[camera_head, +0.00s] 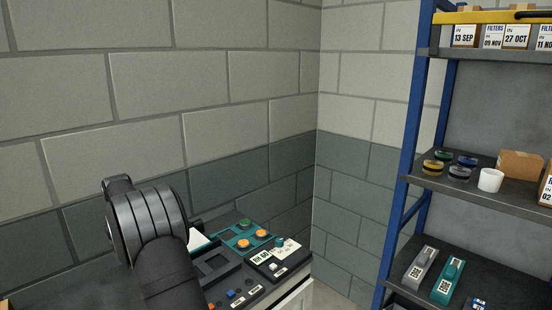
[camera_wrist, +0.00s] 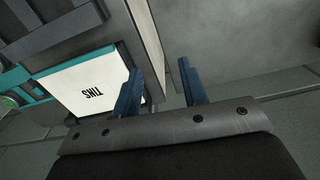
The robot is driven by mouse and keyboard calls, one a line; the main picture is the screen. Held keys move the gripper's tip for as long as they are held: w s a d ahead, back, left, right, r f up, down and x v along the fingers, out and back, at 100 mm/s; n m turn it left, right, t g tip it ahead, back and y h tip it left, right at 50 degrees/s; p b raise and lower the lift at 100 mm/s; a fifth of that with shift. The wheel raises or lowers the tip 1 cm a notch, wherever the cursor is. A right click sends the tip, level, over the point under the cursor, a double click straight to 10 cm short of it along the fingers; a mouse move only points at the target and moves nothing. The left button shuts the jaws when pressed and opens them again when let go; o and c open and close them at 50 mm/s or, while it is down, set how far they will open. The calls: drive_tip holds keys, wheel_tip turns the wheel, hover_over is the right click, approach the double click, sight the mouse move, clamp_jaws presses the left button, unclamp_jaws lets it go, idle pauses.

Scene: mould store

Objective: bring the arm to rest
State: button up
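My gripper (camera_wrist: 160,72) shows in the wrist view as two blue fingers standing apart, with nothing seen held between them. Behind the fingers are the pale edge of a bench and a white panel marked "TINS" (camera_wrist: 92,88), which lies to the left of the left finger. I cannot tell how far the fingers are from the panel. In the head view my dark arm rises at the lower left in front of the bench, and the gripper is hidden there.
The bench (camera_head: 296,288) carries a teal tray (camera_head: 228,231) with orange and green round pieces and a dark panel with labels. A blue-framed shelf rack (camera_head: 412,120) stands at right with tins, a white cup (camera_head: 490,180) and boxes. Block walls close the back.

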drive_tip(key=w, duration=0.5)
drive_tip(key=a+f, duration=0.2)
drive_tip(key=a, duration=0.1)
drive_tip(key=s+a+f, duration=0.1)
drive_tip(key=a+f, duration=0.1)
drive_tip(key=a, duration=0.1)
drive_tip(key=s+a+f, duration=0.1)
drive_tip(key=a+f, duration=0.1)
drive_tip(key=a, duration=0.1)
drive_tip(key=shift+a+f, duration=0.1)
drive_tip(key=shift+a, duration=0.2)
drive_tip(key=shift+o, duration=0.4)
drive_tip(key=o, duration=1.3)
drive_tip(key=shift+c, duration=0.2)
drive_tip(key=s+d+r+n, duration=0.1)
drive_tip(key=s+r+n, duration=0.55)
drive_tip(key=s, duration=0.55)
drive_tip(key=s+d+r+n, duration=0.1)
drive_tip(key=s+r+n, duration=0.6)
drive_tip(key=s, duration=0.6)
drive_tip(key=s+d+n, duration=0.4)
drive_tip(key=s+n, duration=0.1)
drive_tip(key=s, duration=0.1)
wheel_tip(320, 180, down, 10)
drive_tip(key=shift+s+f, duration=0.1)
drive_tip(key=shift+s, duration=0.05)
